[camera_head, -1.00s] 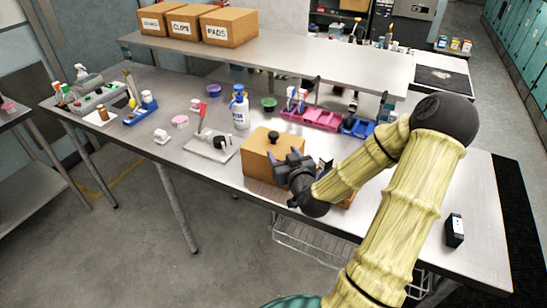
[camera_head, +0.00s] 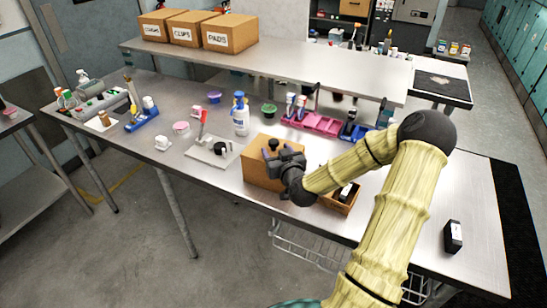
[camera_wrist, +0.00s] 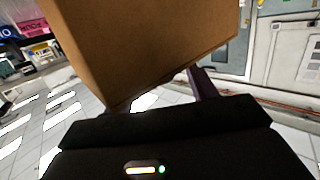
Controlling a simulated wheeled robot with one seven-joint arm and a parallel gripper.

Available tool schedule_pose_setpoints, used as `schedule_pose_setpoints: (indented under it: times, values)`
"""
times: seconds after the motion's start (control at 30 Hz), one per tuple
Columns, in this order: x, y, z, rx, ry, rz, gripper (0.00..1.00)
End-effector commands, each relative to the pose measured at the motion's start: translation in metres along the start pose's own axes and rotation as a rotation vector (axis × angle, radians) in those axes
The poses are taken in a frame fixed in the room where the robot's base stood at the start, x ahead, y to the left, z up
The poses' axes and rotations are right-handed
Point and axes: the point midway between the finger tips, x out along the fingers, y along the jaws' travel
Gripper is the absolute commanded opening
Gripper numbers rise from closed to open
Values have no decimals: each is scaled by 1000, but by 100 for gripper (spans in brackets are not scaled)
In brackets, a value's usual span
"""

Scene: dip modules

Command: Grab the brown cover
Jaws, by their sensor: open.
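The brown cover (camera_head: 258,172) is a box-shaped piece with a black knob (camera_head: 273,143) on top, standing on the metal table near its front edge. My gripper (camera_head: 276,152) is open and close to the cover's top, just beside the knob, overlapping the cover's right side in the head view. In the wrist view the cover (camera_wrist: 140,45) fills the upper middle, right in front of the gripper, and one purple finger (camera_wrist: 203,85) shows to the right. The other finger is mostly hidden there. I cannot tell whether the fingers touch the cover or knob.
An open brown box (camera_head: 345,207) with dark and white items stands right of the cover, partly behind my arm. A grey plate (camera_head: 212,155) and a white-blue bottle (camera_head: 240,118) stand to the left. Pink trays (camera_head: 318,124) lie behind. A small black item (camera_head: 453,236) sits right.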

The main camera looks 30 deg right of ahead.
Motion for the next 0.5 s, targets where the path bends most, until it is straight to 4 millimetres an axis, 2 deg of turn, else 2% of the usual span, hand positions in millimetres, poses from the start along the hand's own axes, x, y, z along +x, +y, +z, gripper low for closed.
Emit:
schedule_pose_setpoints:
  times: [0.27,0.5]
  values:
    - [34,1,-2,3,1,1,57]
    - [39,1,0,0,0,0,57]
